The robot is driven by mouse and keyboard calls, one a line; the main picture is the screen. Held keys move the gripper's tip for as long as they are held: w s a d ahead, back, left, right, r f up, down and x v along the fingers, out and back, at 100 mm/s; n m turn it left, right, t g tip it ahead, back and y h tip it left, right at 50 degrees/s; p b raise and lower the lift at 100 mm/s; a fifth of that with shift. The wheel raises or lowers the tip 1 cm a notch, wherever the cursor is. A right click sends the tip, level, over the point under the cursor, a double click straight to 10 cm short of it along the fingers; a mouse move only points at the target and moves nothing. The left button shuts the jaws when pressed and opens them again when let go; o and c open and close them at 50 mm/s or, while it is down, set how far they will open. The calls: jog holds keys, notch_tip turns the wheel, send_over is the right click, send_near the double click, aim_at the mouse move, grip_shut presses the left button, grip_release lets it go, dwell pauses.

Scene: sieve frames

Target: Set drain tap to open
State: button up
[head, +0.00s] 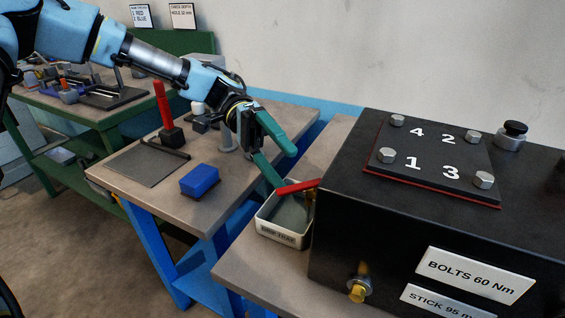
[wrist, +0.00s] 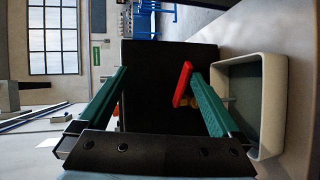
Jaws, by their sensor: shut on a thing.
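The drain tap's red lever (head: 297,187) sticks out to the left from the side of the black housing (head: 335,205), above the tray (head: 267,228). A bit of brass tap body (head: 311,201) shows beneath it. My gripper (head: 289,171) is at the lever with its green fingers. In the wrist view, the lever (wrist: 183,84) lies between the fingertips, close to the right finger. My gripper (wrist: 158,72) is shut on the lever, though the fingers show well apart.
The housing carries a numbered plate (head: 430,155) with several bolts and a sight plug (head: 357,289) at its front. A blue block (head: 199,181) and a grey mat (head: 145,165) lie on the left bench. The tray's wall (wrist: 269,63) is beside the right finger.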

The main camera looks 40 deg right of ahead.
jog(key=shift+w+d+r, duration=0.3)
jog(key=shift+w+r, duration=0.4)
jog(key=shift+w, duration=0.3)
jog(key=shift+c, duration=1.2)
jog(key=w+d+p, duration=0.1)
jog(key=w+d, duration=0.2)
jog(key=w, duration=0.6)
jog(key=shift+w+d+f+p, duration=0.15)
jog(key=shift+d+f+p, duration=0.25)
jog(key=shift+f, duration=0.05)
